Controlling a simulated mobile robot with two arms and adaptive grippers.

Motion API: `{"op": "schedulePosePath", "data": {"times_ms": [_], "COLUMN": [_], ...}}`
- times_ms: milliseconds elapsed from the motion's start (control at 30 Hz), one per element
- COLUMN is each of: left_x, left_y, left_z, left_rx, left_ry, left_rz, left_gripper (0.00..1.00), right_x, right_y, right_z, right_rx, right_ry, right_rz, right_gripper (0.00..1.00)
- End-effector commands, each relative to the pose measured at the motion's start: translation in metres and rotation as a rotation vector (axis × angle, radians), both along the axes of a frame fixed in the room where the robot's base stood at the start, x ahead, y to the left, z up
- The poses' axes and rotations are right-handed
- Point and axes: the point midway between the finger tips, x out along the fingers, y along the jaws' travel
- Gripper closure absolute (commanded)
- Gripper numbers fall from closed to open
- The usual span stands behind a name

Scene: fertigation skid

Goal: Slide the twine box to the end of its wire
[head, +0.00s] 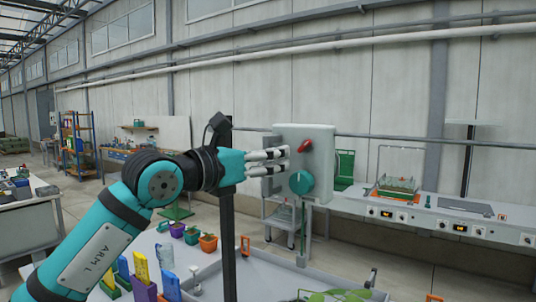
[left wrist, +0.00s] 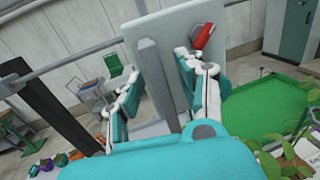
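The twine box appears to be the light grey box (head: 322,150) hanging on the thin grey wire (head: 400,141). Its front carries a red piece (head: 304,146) and a round teal part (head: 301,182) with a thin green strand hanging below. My left gripper (head: 278,161) is at the box's left side, fingers pointing right. In the left wrist view the box (left wrist: 185,28) is ahead. An upright grey bar (left wrist: 157,85) stands between the two spread fingers (left wrist: 163,98), with gaps visible on both sides. Contact cannot be seen. My right gripper is out of view.
A black post (head: 228,230) stands just left of the box, near my left wrist; another post (head: 467,165) stands far right. Below is a grey-edged bench with potted plants (head: 208,242) and coloured holders (head: 141,268). A long counter (head: 440,215) runs along the wall.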

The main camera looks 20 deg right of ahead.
Motion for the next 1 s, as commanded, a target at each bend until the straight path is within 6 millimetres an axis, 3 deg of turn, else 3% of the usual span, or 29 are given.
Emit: {"op": "schedulePosePath", "data": {"times_ms": [100,400,1000], "left_x": [0.0,-0.0001,0.0045], "left_y": [0.0002,0.0004,0.004], "left_z": [-0.0003,-0.0001,-0.0012], "left_rx": [0.0,0.0,0.002], "left_ry": [0.0,0.0,0.001], "left_rz": [0.0,0.0,0.003], "left_gripper": [0.63,1.0,1.0], "right_x": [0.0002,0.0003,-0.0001], "right_y": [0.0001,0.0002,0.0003], "right_z": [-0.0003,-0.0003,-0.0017], "right_rx": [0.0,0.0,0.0], "right_ry": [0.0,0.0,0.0], "right_rz": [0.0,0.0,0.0], "right_gripper": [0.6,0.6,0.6]}}
